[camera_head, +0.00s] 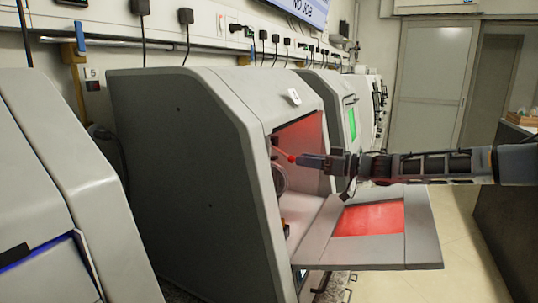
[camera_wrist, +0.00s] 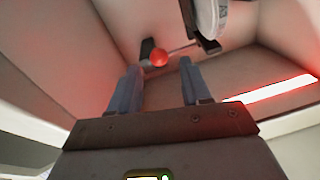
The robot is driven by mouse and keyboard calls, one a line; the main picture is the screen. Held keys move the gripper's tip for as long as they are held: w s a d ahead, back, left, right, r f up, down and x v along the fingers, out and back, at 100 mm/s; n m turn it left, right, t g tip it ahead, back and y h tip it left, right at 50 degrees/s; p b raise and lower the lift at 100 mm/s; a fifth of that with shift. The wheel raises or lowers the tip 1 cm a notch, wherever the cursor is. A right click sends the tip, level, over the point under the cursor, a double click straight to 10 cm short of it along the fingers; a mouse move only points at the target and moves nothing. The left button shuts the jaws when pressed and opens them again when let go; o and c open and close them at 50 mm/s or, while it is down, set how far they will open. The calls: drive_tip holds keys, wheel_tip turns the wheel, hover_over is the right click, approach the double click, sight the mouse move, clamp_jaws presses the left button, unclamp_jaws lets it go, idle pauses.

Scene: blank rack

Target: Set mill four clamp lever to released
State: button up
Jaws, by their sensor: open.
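The mill labelled 4 (camera_head: 200,150) is a grey machine with its front door (camera_head: 420,235) folded down and its chamber lit red. The clamp lever, a thin rod with a red ball knob (camera_head: 292,158), is inside the chamber. In the wrist view the red knob (camera_wrist: 159,58) shows just beyond the fingertips, between them from side to side, with its rod running right to a round fixture (camera_wrist: 208,18). My gripper (camera_head: 302,161) reaches in from the right. In the wrist view my gripper (camera_wrist: 160,72) is open, with nothing visible between its fingers. Contact with the knob cannot be told.
The open door lies below my arm. Another machine with a green screen (camera_head: 352,122) stands behind, and one more (camera_head: 70,200) stands at the near left. Floor (camera_head: 470,260) is clear at the right.

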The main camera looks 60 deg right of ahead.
sight(288, 157)
drive_tip(key=shift+w+a+p, duration=0.2)
drive_tip(key=shift+w+p, duration=0.1)
drive_tip(key=shift+w, duration=1)
drive_tip(key=shift+w+a+p, duration=0.2)
drive_tip(key=shift+w+p, duration=0.05)
drive_tip(key=shift+w, duration=1.05)
drive_tip(key=shift+w+a+p, duration=0.2)
drive_tip(key=shift+w+p, duration=0.1)
drive_tip(key=shift+w, duration=1)
clamp_jaws()
